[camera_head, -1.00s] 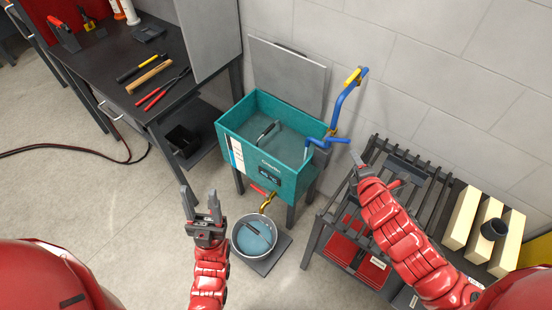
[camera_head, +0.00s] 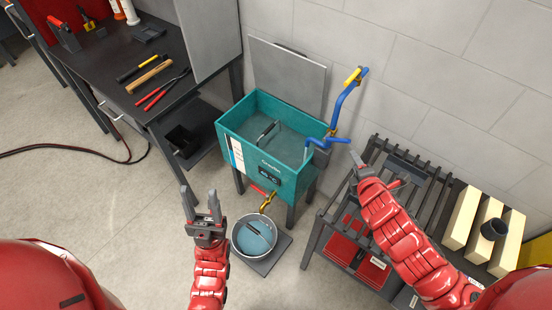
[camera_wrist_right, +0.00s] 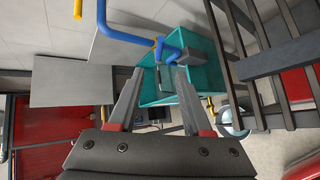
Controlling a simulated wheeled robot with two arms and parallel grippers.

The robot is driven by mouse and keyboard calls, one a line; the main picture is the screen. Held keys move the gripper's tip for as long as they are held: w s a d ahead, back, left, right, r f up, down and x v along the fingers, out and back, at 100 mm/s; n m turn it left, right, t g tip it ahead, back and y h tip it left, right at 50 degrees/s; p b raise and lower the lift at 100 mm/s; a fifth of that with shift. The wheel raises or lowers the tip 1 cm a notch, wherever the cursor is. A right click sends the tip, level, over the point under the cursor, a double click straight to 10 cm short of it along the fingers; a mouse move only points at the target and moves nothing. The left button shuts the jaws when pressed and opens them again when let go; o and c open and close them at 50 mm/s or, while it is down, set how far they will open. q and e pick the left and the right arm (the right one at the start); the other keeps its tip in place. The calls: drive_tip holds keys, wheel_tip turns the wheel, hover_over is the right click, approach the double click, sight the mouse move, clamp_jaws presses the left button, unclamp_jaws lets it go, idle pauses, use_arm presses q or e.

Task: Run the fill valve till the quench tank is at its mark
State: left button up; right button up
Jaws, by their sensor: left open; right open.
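The teal quench tank (camera_head: 268,179) stands on dark legs against the wall, with water inside and a white strip label on its front corner. A blue fill pipe (camera_head: 346,103) rises behind its right end, with a yellow part at the top. Lower down, a brass fitting (camera_head: 332,132) and a blue arm reach over the tank's rim. My right gripper (camera_head: 358,164) is open and empty, just right of the blue arm. In the right wrist view its fingers (camera_wrist_right: 158,82) are apart below the blue pipe. My left gripper (camera_head: 203,208) is open and empty, left of the bucket.
A bucket of water (camera_head: 254,238) stands on a dark plate under the tank's brass outlet (camera_head: 268,202), which has a red handle. A slatted rack (camera_head: 405,185) is at right. A dark workbench (camera_head: 125,62) with hand tools is at left. A hose lies on the floor.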

sight(335, 141)
drive_tip(key=shift+c, duration=0.2)
